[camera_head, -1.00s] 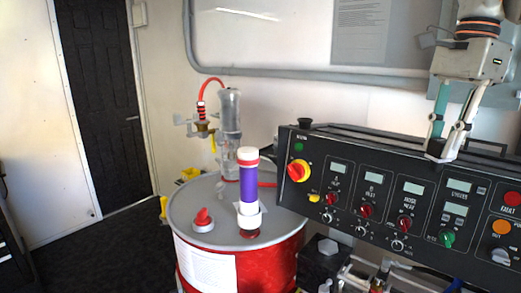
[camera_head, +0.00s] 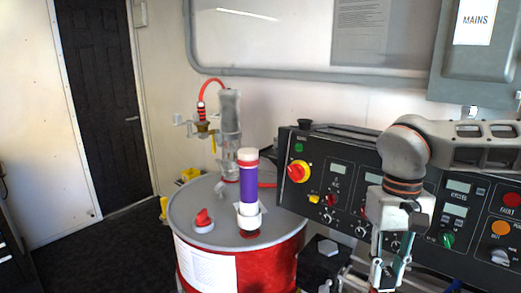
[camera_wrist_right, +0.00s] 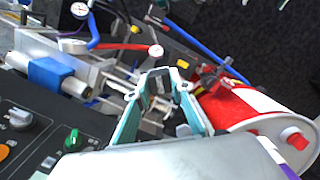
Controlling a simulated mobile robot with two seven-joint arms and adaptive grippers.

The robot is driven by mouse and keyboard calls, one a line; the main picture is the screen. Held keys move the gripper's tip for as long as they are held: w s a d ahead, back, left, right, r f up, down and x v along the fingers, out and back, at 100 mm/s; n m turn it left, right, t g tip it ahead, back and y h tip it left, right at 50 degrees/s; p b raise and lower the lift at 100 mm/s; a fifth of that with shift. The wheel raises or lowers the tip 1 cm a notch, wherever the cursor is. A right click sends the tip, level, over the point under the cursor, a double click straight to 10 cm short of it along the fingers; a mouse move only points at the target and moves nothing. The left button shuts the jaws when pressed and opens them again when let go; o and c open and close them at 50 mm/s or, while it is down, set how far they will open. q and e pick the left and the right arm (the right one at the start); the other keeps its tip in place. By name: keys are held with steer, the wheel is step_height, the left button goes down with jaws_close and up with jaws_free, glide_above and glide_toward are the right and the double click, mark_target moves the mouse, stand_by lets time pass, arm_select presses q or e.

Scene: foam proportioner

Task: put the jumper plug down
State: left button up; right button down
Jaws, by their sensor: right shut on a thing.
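My right gripper (camera_head: 384,276) hangs fingers down in front of the control panel's lower edge, to the right of the red drum. Its teal fingers also show in the right wrist view (camera_wrist_right: 160,84), shut on the jumper plug (camera_wrist_right: 158,86), a small dark piece between the fingertips. The fingers hide much of the plug. In the wrist view pale fittings and hoses lie below and beyond the fingertips; I cannot tell whether the plug touches any of them. My left gripper is not in view.
The black control panel (camera_head: 331,212) with knobs and displays stands behind my right arm. The red drum (camera_head: 265,267) carries a purple-banded cylinder (camera_head: 248,187) and a red-capped fitting (camera_head: 203,220) on its lid. In the wrist view, a blue hose (camera_wrist_right: 201,49) and gauge (camera_wrist_right: 80,10) lie beyond.

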steer(key=shift+f, duration=0.25)
stand_by(0.3)
